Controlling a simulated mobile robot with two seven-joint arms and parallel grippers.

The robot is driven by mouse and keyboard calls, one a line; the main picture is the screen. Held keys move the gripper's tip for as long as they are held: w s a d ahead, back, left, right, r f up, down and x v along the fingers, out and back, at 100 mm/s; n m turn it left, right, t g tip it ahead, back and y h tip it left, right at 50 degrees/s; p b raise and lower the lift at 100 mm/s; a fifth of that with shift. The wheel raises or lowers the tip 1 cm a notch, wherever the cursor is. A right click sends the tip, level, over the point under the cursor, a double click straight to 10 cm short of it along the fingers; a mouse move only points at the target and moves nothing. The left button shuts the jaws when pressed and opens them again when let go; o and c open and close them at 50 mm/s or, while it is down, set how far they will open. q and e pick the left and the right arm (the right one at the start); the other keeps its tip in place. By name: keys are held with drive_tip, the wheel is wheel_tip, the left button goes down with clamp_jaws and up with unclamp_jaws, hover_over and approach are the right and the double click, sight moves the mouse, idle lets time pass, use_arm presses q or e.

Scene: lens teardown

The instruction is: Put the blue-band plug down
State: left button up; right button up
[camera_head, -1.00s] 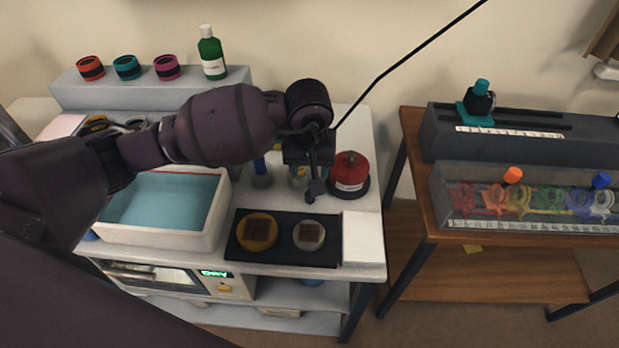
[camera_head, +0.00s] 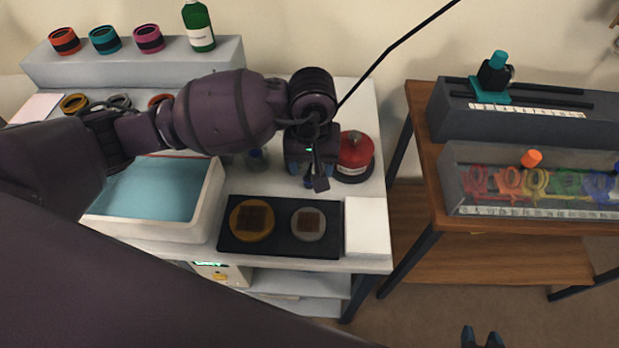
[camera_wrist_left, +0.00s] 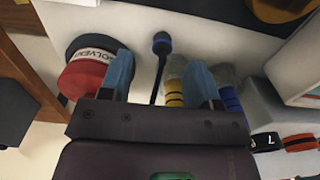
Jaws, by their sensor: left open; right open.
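The blue-band plug (camera_head: 257,159) stands on the white bench behind the black mat. In the left wrist view the blue-band plug (camera_wrist_left: 230,100) is just outside the right-hand finger, partly covered by it. My left gripper (camera_head: 308,178) is open over the bench, right of this plug and beside the red solvent pot. In its wrist view the left gripper (camera_wrist_left: 158,68) has its fingers apart with no plug clamped between them. A yellow-band plug (camera_wrist_left: 174,92) shows between them, near the right-hand finger. My right gripper (camera_head: 482,340) is open and empty at the bottom edge of the head view.
The red solvent pot (camera_head: 355,150) stands close right of my left gripper. A black mat (camera_head: 279,249) with two round parts and a white pad (camera_head: 367,226) lie in front. A tray of blue liquid (camera_head: 213,200) is left. A wooden table (camera_head: 425,160) stands apart on the right.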

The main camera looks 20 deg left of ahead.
sight(309, 178)
use_arm(q)
drive_tip(key=shift+f, duration=0.5)
drive_tip(key=shift+a+f, duration=0.1)
drive_tip(key=shift+f, duration=0.25)
drive_tip(key=f, duration=0.3)
drive_tip(key=shift+w+a+f, duration=0.2)
drive_tip(key=shift+w+a, duration=0.1)
drive_tip(key=shift+w, duration=0.1)
drive_tip(key=shift+f+b, duration=0.3)
drive_tip(key=shift+f, duration=0.2)
clamp_jaws()
use_arm(e)
drive_tip(key=shift+s+f, duration=0.15)
drive_tip(key=shift+f, duration=0.25)
use_arm(q)
drive_tip(key=shift+r, duration=0.1)
wheel_tip(309, 178, up, 20)
drive_tip(key=p, duration=0.2)
use_arm(e)
drive_tip(key=shift+r, duration=0.7)
